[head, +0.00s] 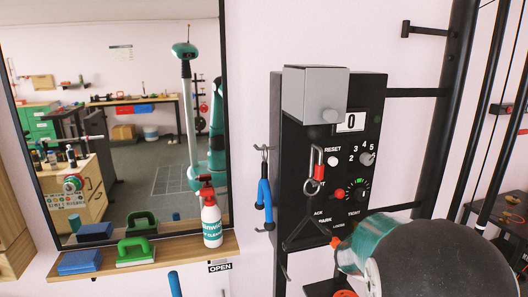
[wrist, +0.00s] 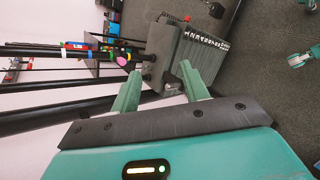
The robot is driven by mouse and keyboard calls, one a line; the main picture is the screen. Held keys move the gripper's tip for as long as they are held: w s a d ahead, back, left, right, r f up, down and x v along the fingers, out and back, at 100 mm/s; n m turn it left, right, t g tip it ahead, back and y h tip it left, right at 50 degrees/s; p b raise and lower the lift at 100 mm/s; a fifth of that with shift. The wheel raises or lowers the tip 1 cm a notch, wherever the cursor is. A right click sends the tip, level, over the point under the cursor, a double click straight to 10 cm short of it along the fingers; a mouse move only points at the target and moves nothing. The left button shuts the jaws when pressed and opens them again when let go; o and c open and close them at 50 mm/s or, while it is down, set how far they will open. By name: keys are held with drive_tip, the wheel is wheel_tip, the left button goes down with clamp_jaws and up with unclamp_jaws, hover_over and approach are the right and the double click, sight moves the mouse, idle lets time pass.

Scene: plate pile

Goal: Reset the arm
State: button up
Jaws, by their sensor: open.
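My gripper (wrist: 159,72) shows in the wrist view with its two pale green fingers spread apart. Nothing is held between the fingers. Beyond the fingertips is a grey block-like unit (wrist: 165,50) with a row of dark plates beside it; I cannot tell the exact gap to it. In the head view a green and black part of my arm fills the lower right corner, and the fingers cannot be made out there.
In the head view a black control panel (head: 348,205) with a grey box on top hangs on the wall. A mirror (head: 150,190) hangs left above a wooden shelf (head: 190,246) holding a spray bottle (head: 212,222), green brush (head: 135,255) and blue block (head: 80,262). Black rack posts stand right.

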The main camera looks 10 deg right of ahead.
drive_tip(key=s+a+r+m+t+y, duration=0.2)
drive_tip(key=s+a+r+y, duration=0.1)
drive_tip(key=a, duration=0.6)
drive_tip(key=s+a+r+m+t+y, duration=0.1)
drive_tip(key=s+a+r+y, duration=0.3)
drive_tip(key=a, duration=0.6)
drive_tip(key=s+a+r+m+t+y, duration=0.2)
drive_tip(key=s+a+r+t+y, duration=0.1)
drive_tip(key=a, duration=0.7)
drive_tip(key=shift+s+r+m+t, duration=0.35)
drive_tip(key=shift+s+t, duration=0.25)
drive_tip(key=shift+s, duration=0.4)
drive_tip(key=shift+c, duration=1)
drive_tip(key=shift+d, duration=0.15)
